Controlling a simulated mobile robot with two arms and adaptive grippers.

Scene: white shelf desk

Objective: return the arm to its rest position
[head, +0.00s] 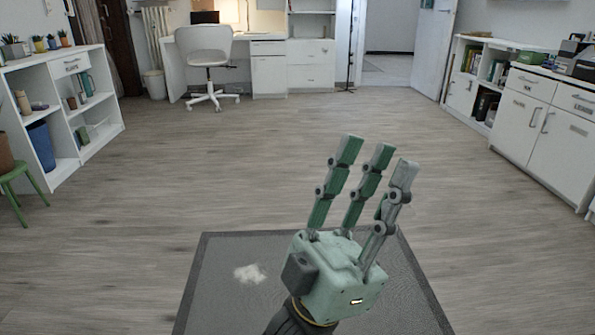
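My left gripper (377,157) is in the lower middle of the head view, with its wrist at the bottom edge. It has a pale green body and three jointed fingers, two green and one grey. The fingers point up, nearly straight and apart from each other, with nothing between them. The gripper is open and empty. It appears in front of a dark grey mat (215,290) on the floor, and I cannot tell its height above it. My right gripper is not in view.
A white shelf (105,98) stands at left beside a green stool (22,172). A white desk (268,48) and white chair (207,50) are at the back. White cabinets (525,135) line the right. A pale patch (250,273) marks the mat. The wooden floor between is clear.

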